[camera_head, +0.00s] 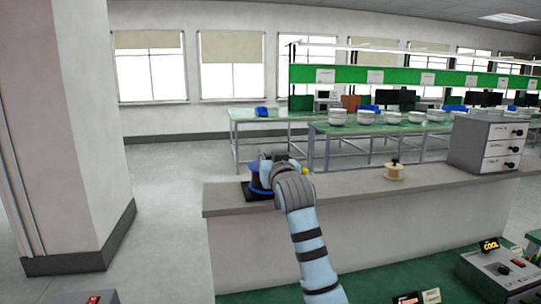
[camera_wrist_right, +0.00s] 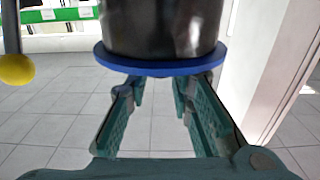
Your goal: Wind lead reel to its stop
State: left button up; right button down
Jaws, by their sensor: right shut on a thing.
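The lead reel (camera_head: 259,190) stands on a black base at the left end of the grey ledge, with a blue flange. In the right wrist view its blue flange (camera_wrist_right: 160,68) and dark glossy drum (camera_wrist_right: 162,28) fill the top centre. A yellow knob (camera_wrist_right: 16,69) on a metal rod is at the left, clear of the fingers. In the head view my right wrist covers part of the reel. My left gripper is not in view.
A pale wooden spool (camera_head: 394,172) and a grey drawer cabinet (camera_head: 486,146) stand farther right on the ledge (camera_head: 345,186). A control box (camera_head: 500,270) with a lit display sits lower right. A wide pillar (camera_head: 62,130) is at the left. Green benches stand behind.

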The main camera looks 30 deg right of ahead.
dwell(0.4)
jog(key=c, duration=1.5)
grip_release()
jog(key=shift+r, duration=0.1)
jog(key=shift+o, duration=0.2)
jog(key=v, duration=1.2)
jog(key=shift+a, duration=0.15)
